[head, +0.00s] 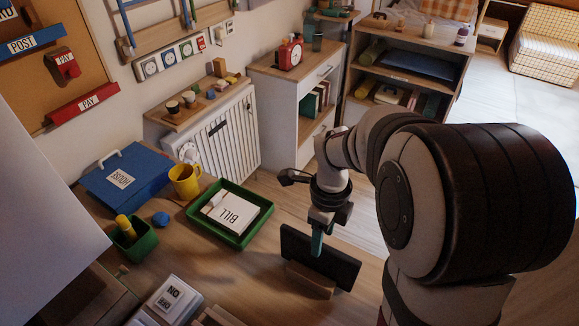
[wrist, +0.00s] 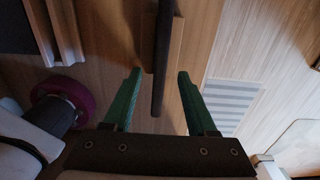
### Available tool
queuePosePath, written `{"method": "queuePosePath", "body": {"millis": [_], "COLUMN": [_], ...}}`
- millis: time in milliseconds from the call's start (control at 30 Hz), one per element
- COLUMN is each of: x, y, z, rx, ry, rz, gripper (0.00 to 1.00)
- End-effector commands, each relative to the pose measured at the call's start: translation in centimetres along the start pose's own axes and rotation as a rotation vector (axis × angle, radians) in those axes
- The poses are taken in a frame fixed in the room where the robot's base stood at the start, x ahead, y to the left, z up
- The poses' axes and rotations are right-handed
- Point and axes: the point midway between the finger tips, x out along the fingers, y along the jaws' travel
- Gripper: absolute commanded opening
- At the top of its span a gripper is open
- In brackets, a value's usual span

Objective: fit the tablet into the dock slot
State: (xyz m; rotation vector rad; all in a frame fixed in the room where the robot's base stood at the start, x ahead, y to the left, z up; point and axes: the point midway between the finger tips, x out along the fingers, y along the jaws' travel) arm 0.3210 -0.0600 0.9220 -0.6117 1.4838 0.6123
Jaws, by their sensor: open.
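The black tablet (head: 335,262) stands on its long edge on the wooden table, leaning slightly, at a wooden dock block (head: 310,282). In the wrist view the tablet (wrist: 160,85) shows edge-on as a dark strip, with the wooden dock (wrist: 176,42) behind it. The dock's slot is hidden, so I cannot tell how deep the tablet sits. My gripper (head: 317,245) is at the tablet's upper edge. In the wrist view my gripper's (wrist: 159,73) green fingers are open on either side of the tablet, with a gap at each side.
A green tray (head: 192,216) holding a BILL paper, a yellow mug (head: 185,180), a blue HOUSE folder (head: 125,185) and a green box (head: 133,240) stand left of the tablet. A NO block (head: 172,298) is at the front. Table between tray and tablet is clear.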

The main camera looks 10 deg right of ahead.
Motion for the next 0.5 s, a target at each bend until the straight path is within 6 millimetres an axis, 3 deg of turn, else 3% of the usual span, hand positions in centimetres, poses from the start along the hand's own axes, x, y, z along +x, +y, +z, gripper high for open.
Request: {"method": "queuePosePath", "body": {"millis": [333, 500], "x": [6.0, 7.4], "y": [0.1, 0.0], "z": [0.5, 0.5], "rx": [-0.003, -0.001], "ry": [0.002, -0.001], "rz": [0.003, 0.0], "gripper": [0.57, 0.57]}}
